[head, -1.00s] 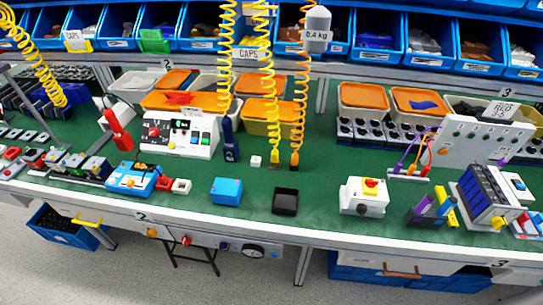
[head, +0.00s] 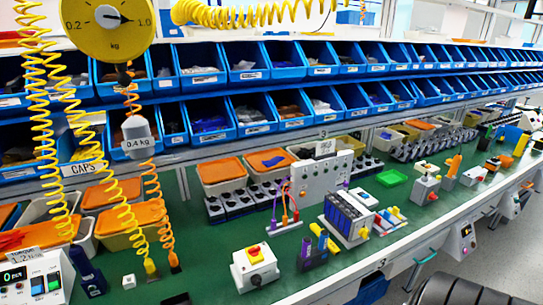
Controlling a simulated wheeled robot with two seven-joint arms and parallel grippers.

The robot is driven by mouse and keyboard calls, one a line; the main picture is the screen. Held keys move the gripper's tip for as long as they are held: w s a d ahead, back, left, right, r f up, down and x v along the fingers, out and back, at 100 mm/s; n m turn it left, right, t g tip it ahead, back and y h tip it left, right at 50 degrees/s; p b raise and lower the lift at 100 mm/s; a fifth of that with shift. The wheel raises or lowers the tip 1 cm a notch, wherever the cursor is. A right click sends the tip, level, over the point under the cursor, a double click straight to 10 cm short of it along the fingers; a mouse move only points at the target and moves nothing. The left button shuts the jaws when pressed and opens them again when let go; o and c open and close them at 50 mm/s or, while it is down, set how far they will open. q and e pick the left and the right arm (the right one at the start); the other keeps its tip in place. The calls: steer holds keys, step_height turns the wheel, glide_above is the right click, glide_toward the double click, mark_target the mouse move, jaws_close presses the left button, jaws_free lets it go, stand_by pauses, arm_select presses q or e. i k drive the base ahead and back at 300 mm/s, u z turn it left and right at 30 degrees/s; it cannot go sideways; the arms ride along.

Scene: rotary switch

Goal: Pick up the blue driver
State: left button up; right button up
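A dark blue driver (head: 88,272) stands at the lower left of the head view, just right of the white torque tester (head: 35,280). A yellow coiled cord (head: 48,150) hangs down above it. Two more coils, with a yellow end (head: 150,267) and an orange end (head: 174,262), hang to its right. Neither of my grippers shows in the head view, so their states are hidden.
A white box with a red-and-yellow rotary switch (head: 255,266) stands on the green bench. Right of it are a purple-and-yellow holder (head: 318,246) and a dark blue module rack (head: 347,215). Blue bins (head: 205,118) line the back. A small white cube (head: 129,281) lies near the driver.

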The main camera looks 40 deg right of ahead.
mark_target(324, 238)
steer(key=u, duration=2.4)
steer(key=k, duration=2.45)
steer(key=z, duration=1.05)
